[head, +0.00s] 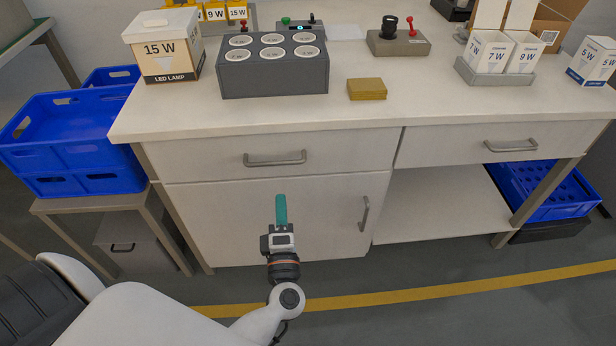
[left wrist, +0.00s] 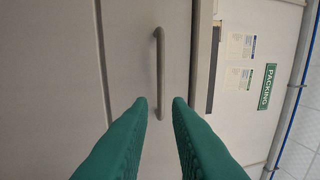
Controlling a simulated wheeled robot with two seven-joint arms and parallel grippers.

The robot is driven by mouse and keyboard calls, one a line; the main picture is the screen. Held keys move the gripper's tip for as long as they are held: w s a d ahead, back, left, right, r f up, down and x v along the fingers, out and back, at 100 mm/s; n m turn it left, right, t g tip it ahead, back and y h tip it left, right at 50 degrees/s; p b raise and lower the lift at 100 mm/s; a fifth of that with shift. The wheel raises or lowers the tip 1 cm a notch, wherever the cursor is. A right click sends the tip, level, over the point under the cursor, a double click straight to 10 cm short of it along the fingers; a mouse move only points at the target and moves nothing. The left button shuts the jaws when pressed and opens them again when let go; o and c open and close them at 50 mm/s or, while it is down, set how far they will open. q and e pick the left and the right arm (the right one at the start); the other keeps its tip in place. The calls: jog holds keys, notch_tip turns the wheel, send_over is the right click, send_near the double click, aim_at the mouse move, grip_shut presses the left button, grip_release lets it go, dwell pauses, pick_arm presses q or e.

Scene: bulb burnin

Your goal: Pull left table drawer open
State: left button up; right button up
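The left table drawer (head: 210,156) is shut, its pale front flush under the tabletop. Its grey bar handle (head: 274,159) is horizontal in the head view. In the left wrist view the handle (left wrist: 160,72) stands upright in the picture, beyond the fingertips and roughly in line with the gap between them. My left gripper (head: 281,197) is below and in front of the handle in the head view, apart from it. Its green fingers (left wrist: 160,104) are open with nothing between them. My right gripper is not in view.
A cabinet door with a vertical handle (head: 365,213) is below the drawer. A right drawer (head: 455,148) is beside it. The tabletop (head: 180,112) bears a lamp box (head: 165,50), a grey socket block (head: 272,78) and a small tan block (head: 367,89). Blue crates (head: 75,135) stand at left.

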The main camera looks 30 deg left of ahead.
aim_at(278, 162)
pick_arm(q)
jog(key=x, duration=1.2)
jog(key=shift+a, duration=0.2)
grip_shut()
jog(key=shift+s+f, duration=0.1)
